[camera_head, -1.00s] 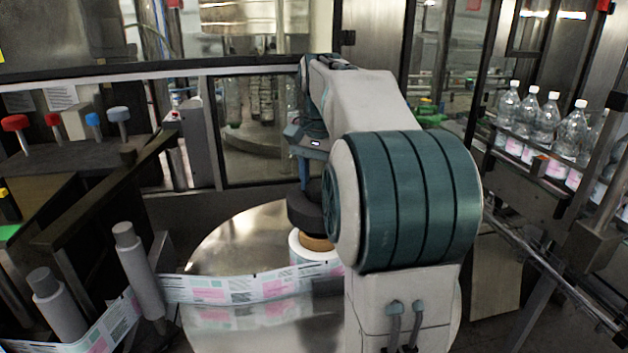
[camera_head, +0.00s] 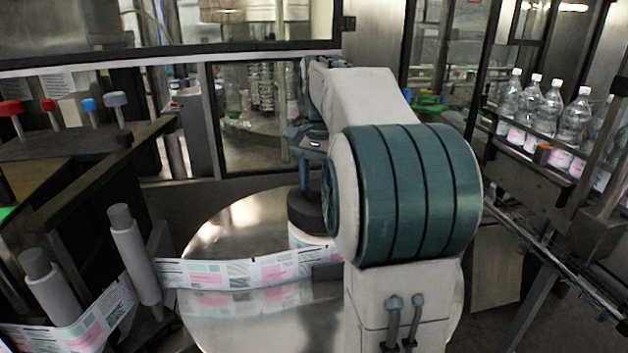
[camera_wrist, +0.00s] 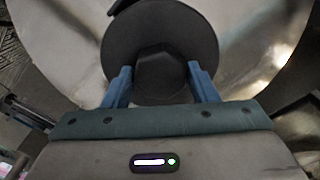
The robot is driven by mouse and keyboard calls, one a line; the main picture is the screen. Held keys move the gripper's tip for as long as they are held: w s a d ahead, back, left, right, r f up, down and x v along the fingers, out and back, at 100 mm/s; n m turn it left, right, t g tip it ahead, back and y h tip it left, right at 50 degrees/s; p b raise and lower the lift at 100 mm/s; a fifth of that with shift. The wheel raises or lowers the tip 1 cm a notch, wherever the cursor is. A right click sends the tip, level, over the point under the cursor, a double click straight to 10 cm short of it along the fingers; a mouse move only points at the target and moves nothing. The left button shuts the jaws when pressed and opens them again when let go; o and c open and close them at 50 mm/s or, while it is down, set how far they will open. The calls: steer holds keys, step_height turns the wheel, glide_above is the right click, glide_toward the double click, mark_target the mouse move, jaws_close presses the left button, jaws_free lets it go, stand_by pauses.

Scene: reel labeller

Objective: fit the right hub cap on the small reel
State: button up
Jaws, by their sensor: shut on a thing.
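The hub cap (camera_head: 303,211) is a dark round disc on top of the small reel (camera_head: 303,239), a white label roll, in the head view. No core shows between the cap and the roll; whether it is fully seated cannot be told. In the wrist view the cap (camera_wrist: 190,30) is a broad black disc with a faceted knob (camera_wrist: 160,75). My gripper (camera_wrist: 160,82) has its blue fingers on both sides of this knob, shut on it. In the head view my gripper (camera_head: 304,182) points down from above; my arm hides the reel's right side.
The label web (camera_head: 215,274) runs left from the reel past grey rollers (camera_head: 135,255) above a shiny round table (camera_head: 235,225). A dark block (camera_head: 327,271) is beside the web. Red and blue knobs (camera_head: 88,105) stand at left; bottles (camera_head: 550,105) line a conveyor at right.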

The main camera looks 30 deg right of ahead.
steer(key=shift+f+b, duration=0.55)
steer(key=shift+f, duration=0.4)
steer(key=o, duration=1.3)
steer(key=shift+c, duration=0.2)
step_height(320, 180, up, 14)
steer(key=p, duration=0.1)
steer(key=shift+f, duration=0.1)
